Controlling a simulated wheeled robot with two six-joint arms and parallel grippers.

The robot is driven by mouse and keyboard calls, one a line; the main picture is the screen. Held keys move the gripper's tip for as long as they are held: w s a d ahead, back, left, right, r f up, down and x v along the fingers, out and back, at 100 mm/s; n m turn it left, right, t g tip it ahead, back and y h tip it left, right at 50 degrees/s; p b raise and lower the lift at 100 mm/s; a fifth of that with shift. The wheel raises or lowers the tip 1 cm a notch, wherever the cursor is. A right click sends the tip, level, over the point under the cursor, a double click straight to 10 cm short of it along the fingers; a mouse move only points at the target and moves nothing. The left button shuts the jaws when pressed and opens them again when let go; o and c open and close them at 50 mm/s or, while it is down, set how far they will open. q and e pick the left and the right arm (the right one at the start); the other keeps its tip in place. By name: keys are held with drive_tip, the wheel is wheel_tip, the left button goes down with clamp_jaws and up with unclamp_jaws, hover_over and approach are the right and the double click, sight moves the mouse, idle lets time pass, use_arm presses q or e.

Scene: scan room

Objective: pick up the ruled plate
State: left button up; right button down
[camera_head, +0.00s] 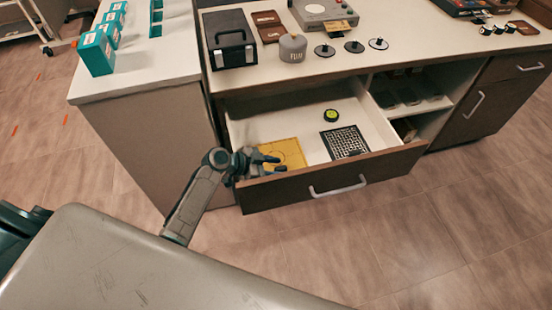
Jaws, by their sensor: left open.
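A drawer (367,169) is pulled open. In it, a flat black plate with a white grid pattern (345,142) lies at the right; its pattern is too small to read closely. A flat yellow plate with faint dark markings (287,151) lies at the left. I cannot tell for certain which is the ruled plate. My left gripper (277,164) is open at the drawer's front left, beside and partly in front of the yellow plate, with nothing seen between its fingers. Whether it touches the plate is unclear. My right gripper is out of view.
A small green and black round thing (330,115) lies in the drawer behind the plates. The counter above holds a black case (230,38), a grey canister (292,47) and several black discs. Teal boxes (96,52) stand on the left counter. Open shelves (412,92) are right of the drawer.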

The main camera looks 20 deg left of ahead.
use_arm(q)
clamp_jaws()
drive_tip(key=shift+r, duration=0.1)
